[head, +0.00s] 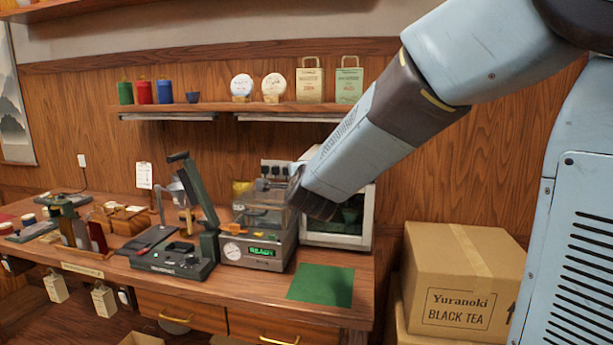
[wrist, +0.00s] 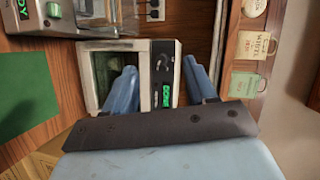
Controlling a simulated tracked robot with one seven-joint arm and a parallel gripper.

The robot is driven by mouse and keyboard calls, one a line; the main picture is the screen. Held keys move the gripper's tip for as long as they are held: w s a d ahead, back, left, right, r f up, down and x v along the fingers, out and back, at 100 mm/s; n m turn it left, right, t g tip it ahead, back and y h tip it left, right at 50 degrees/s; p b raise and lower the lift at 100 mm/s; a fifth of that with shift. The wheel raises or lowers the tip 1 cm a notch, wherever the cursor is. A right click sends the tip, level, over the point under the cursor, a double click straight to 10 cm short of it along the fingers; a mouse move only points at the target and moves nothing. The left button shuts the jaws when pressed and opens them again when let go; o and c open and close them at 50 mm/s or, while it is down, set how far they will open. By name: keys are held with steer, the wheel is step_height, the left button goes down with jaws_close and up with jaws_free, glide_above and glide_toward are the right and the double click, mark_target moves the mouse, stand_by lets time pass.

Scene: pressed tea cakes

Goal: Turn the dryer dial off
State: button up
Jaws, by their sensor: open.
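The dryer is a white box with a glass door; its white frame (head: 367,215) shows in the head view behind my forearm. In the wrist view the dryer (wrist: 92,45) appears turned sideways, with a dark control panel holding a dark dial (wrist: 162,63) and a lit green display (wrist: 166,97), whose text I cannot read surely. My gripper (wrist: 159,68) is open, its blue fingers spread on either side of the dial in the picture. I cannot tell whether they touch the panel. In the head view my gripper (head: 312,201) is dark and hides the dryer's panel.
A machine (head: 258,252) with a lit "READY" display stands just left of the dryer. A green mat (head: 321,284) lies clear in front. A shelf (head: 225,107) with canisters and paper bags runs above. A cardboard box (head: 458,285) stands to the right.

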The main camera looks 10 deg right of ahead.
steer(key=w+d+f+m+h, duration=0.1)
steer(key=w+m+h, duration=0.1)
steer(key=w+m, duration=0.2)
steer(key=w+d+f+m+t+h, duration=0.1)
steer(key=w+d+m+h, duration=0.1)
steer(key=w+m, duration=0.2)
steer(key=w+d+f+m+h, duration=0.1)
steer(key=w+m+h, duration=0.1)
steer(key=w, duration=0.6)
steer(key=shift+w+d+f+m+h, duration=0.3)
steer(key=shift+m+h, duration=0.1)
steer(key=shift+m, duration=0.5)
steer(key=shift+c, duration=0.2)
steer(key=c, duration=1)
